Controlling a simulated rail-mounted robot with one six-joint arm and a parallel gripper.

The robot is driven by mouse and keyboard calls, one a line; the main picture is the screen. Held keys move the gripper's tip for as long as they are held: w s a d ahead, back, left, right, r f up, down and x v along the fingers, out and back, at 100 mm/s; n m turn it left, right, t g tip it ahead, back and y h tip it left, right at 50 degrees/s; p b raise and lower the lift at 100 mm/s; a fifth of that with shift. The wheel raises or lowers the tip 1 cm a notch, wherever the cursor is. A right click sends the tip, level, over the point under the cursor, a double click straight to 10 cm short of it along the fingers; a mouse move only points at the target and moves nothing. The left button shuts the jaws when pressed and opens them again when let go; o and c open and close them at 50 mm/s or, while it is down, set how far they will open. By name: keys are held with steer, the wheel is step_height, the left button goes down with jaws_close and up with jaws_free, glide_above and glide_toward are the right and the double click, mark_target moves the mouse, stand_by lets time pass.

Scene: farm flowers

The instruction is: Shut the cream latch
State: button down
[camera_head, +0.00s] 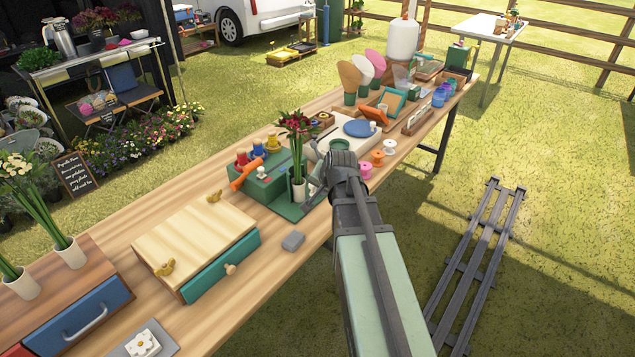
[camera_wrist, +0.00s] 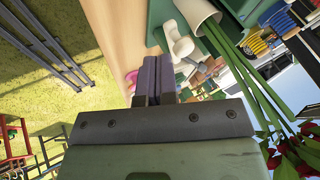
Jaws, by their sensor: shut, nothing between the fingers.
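A cream-white rounded piece (camera_wrist: 181,45), which may be the latch, shows in the wrist view just right of my fingertips. It is on or beside a dark green surface; I cannot tell how it is mounted or whether it is shut. My gripper (camera_wrist: 151,72) has its two dark fingers together, with nothing seen between them. In the head view my wrist is over the bench beside the white vase of red flowers (camera_head: 299,188), and it hides the fingertips and the latch area. A gap between my fingers and the cream piece is hard to judge.
The green box (camera_head: 262,185) with colored spools stands left of the vase. Grass lies beyond the bench edge.

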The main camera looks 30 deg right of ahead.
steer(key=a+p+v, duration=0.2)
steer(key=p+v, duration=0.6)
steer(key=v, duration=0.2)
steer(key=shift+a, duration=0.2)
steer(key=shift+s+r, duration=0.1)
